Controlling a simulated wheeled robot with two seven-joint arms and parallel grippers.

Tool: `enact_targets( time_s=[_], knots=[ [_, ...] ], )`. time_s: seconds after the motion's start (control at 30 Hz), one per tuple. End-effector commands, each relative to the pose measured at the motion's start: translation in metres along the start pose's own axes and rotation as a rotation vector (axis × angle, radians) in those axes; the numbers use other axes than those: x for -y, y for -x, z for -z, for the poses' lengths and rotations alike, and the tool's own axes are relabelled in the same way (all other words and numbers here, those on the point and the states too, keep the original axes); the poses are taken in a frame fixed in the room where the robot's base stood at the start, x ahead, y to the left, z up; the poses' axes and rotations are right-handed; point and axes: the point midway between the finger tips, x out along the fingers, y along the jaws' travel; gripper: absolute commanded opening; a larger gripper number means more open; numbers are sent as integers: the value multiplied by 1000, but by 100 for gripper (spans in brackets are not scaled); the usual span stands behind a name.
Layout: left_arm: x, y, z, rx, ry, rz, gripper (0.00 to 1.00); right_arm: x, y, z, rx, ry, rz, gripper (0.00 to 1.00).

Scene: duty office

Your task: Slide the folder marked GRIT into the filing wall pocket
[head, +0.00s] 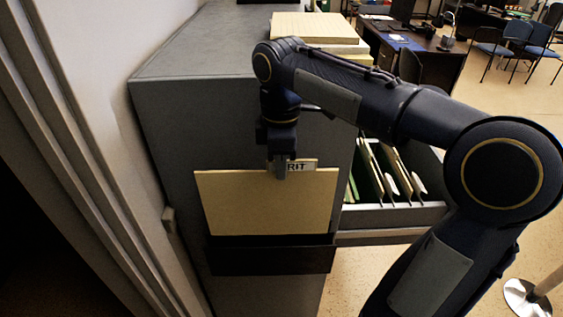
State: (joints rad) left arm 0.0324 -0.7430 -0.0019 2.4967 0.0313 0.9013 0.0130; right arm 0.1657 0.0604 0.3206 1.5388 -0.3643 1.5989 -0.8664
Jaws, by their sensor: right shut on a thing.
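The manila folder (262,208) hangs upright in front of the grey cabinet's side. Its tab (303,165) shows the letters RIT; the first letter is covered by my gripper. My right gripper (281,172) points down and is shut on the folder's top edge beside the tab. The dark filing wall pocket (270,261) is on the cabinet side, directly below the folder. The folder's lower edge meets the pocket's top edge in the picture; I cannot tell how far it is inside. My left gripper is not in view.
The grey cabinet (215,45) has an open drawer (392,216) on the right, holding several files. A stack of folders (315,28) lies on top. A pale wall and door frame (85,110) stand close on the left. Desks and blue chairs (518,34) are far back.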

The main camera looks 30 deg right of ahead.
Motion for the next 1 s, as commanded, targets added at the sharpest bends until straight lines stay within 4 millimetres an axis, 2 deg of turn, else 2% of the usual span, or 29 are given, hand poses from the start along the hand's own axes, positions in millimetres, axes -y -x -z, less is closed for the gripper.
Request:
enact_targets(
  time_s=[1.0],
  knots=[
    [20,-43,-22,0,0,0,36,0,-74,0,0,0,0,0]
  ],
)
